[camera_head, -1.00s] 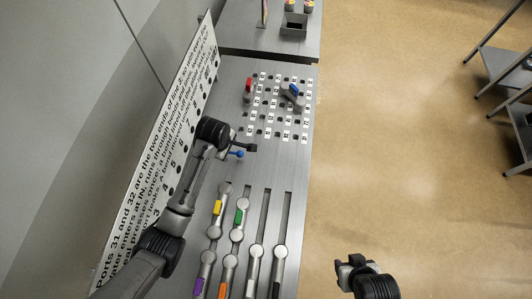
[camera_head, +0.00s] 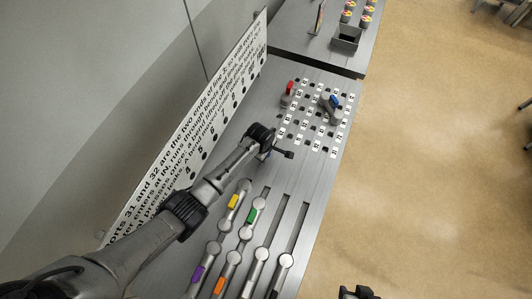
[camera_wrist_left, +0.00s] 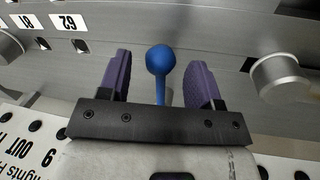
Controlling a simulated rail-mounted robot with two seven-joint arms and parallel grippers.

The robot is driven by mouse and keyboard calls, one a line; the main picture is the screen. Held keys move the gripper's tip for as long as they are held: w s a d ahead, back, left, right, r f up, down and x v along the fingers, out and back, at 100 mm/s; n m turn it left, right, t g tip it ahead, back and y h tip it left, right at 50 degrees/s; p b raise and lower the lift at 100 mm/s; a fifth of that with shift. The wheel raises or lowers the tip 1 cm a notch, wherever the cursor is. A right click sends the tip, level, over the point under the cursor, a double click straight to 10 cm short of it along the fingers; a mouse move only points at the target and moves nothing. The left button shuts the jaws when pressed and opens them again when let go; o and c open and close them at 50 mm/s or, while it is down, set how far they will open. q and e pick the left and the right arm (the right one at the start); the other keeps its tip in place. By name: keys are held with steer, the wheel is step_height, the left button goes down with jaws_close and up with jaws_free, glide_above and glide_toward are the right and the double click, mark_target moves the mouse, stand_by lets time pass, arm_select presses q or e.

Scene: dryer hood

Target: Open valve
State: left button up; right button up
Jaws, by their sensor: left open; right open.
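A lever with a blue ball knob (camera_wrist_left: 161,60) stands between the two purple fingers of my left gripper (camera_wrist_left: 158,75) in the left wrist view. The gripper is open, with a gap on each side of the knob. In the head view my left gripper (camera_head: 278,153) is over the grey panel (camera_head: 318,180), and the knob is mostly hidden by it. I cannot tell whether the knob is level with the fingertips. My right gripper (camera_head: 357,292) is at the bottom edge of the head view, partly cut off, apart from the panel.
Slotted levers with yellow (camera_head: 233,201), green (camera_head: 252,216), purple (camera_head: 198,274) and orange (camera_head: 219,285) labels lie nearer. Red (camera_head: 288,92) and blue (camera_head: 334,101) handled parts stand among numbered ports. A text board (camera_head: 190,150) rises at the left.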

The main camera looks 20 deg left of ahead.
arm_select(q)
steer(key=shift+w+f, duration=0.15)
steer(key=shift+f, duration=0.55)
jaws_close()
